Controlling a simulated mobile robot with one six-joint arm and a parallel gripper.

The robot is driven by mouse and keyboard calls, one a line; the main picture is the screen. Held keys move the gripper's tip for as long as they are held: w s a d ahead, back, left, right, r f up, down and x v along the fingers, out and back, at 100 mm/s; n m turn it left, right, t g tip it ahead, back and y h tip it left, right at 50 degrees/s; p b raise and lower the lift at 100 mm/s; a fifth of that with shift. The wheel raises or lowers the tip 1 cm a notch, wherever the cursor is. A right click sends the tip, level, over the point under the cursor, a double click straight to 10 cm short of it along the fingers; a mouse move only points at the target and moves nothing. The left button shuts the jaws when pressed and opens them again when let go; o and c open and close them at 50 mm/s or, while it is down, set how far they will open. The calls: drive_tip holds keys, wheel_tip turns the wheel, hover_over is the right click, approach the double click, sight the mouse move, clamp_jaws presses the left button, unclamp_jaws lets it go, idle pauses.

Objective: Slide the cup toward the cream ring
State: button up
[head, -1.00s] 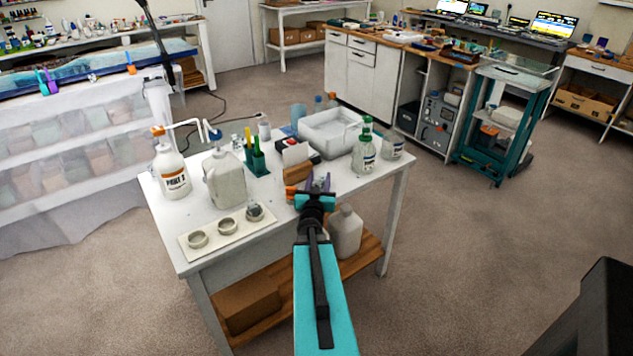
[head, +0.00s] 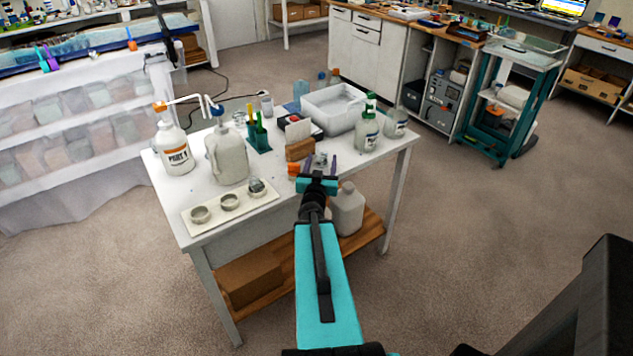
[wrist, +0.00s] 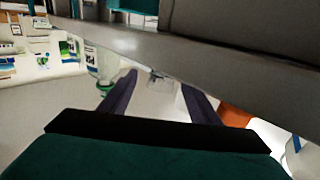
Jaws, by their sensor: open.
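My gripper (head: 320,165) is open at the front edge of the white table, fingers pointing over the top. A small clear cup (head: 321,158) shows between its purple fingertips. In the wrist view a clear shape, probably that cup (wrist: 161,80), is between the fingers (wrist: 154,92); I cannot tell whether they touch it. A pale board (head: 236,212) lies to the left with three cream rings in a row. The left ring (head: 200,214) and the middle ring (head: 229,201) look empty. The right ring (head: 257,193) has a small clear or grey cup (head: 256,184) in it.
An orange item (head: 293,170) lies just left of my gripper, beside a brown block (head: 299,150). A white jug (head: 227,156) stands behind the board. A white tray (head: 335,108) is at the back.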

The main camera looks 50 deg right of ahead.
drive_tip(key=shift+r+p+v, duration=0.15)
drive_tip(key=shift+p+v, duration=1.15)
drive_tip(key=shift+p, duration=0.95)
drive_tip(key=shift+r+p+v, duration=0.1)
drive_tip(key=shift+p+v, duration=1.25)
drive_tip(key=shift+p, duration=0.85)
drive_tip(key=shift+p+v, duration=2.65)
drive_tip(key=shift+p, duration=0.55)
drive_tip(key=shift+w+a+f, duration=0.1)
drive_tip(key=shift+w+f, duration=0.05)
drive_tip(key=shift+w, duration=0.05)
